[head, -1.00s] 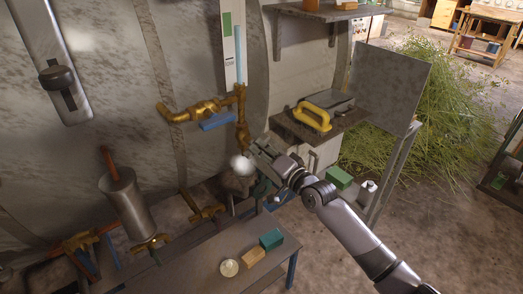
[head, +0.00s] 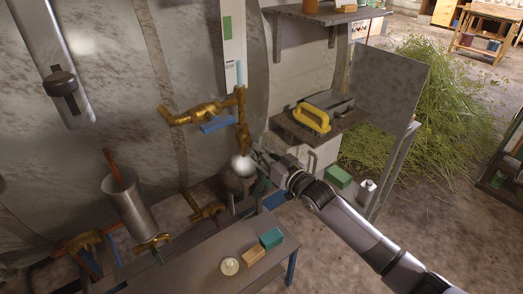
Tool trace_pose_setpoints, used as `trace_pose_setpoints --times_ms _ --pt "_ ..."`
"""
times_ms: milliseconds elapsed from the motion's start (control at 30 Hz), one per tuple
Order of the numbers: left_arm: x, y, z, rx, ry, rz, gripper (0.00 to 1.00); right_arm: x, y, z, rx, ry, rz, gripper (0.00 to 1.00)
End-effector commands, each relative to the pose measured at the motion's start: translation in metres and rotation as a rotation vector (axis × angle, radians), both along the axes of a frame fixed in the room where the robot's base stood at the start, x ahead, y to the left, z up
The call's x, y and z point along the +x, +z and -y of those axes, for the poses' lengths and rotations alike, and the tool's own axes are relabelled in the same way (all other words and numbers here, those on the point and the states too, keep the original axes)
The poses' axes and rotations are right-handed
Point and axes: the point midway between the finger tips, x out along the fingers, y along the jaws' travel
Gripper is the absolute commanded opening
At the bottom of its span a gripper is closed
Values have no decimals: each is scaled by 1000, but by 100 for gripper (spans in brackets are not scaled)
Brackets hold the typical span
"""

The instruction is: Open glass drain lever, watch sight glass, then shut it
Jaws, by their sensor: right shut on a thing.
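The sight glass (head: 239,74) is an upright tube by a white scale board (head: 230,45) on the tank wall, with a short pale-blue column near its bottom. Brass fittings (head: 242,132) run down below it to the drain. A white glowing blob (head: 241,165) shows at the drain's lower end. My right gripper (head: 259,160) is beside the drain, right of the blob, shut on what appears to be the drain lever. The lever is mostly hidden by the gripper, so its angle cannot be told. My left gripper is not in view.
A brass valve with a blue handle (head: 216,124) sits left of the sight glass. A shelf with a yellow-handled tool (head: 311,118) stands close behind my right arm.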

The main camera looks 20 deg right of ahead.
Motion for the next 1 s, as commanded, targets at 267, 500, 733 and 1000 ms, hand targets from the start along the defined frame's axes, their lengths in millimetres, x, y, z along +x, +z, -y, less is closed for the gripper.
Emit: trace_pose_setpoints --times_ms 267,500,733,1000 --pt "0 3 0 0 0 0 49 0 -2 0 -89 0 27 0" --pt "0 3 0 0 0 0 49 0 -2 0 -110 0 35 0" --pt "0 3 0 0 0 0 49 0 -2 0 -109 0 34 0" --pt "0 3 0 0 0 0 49 0 -1 0 -107 0 36 25"
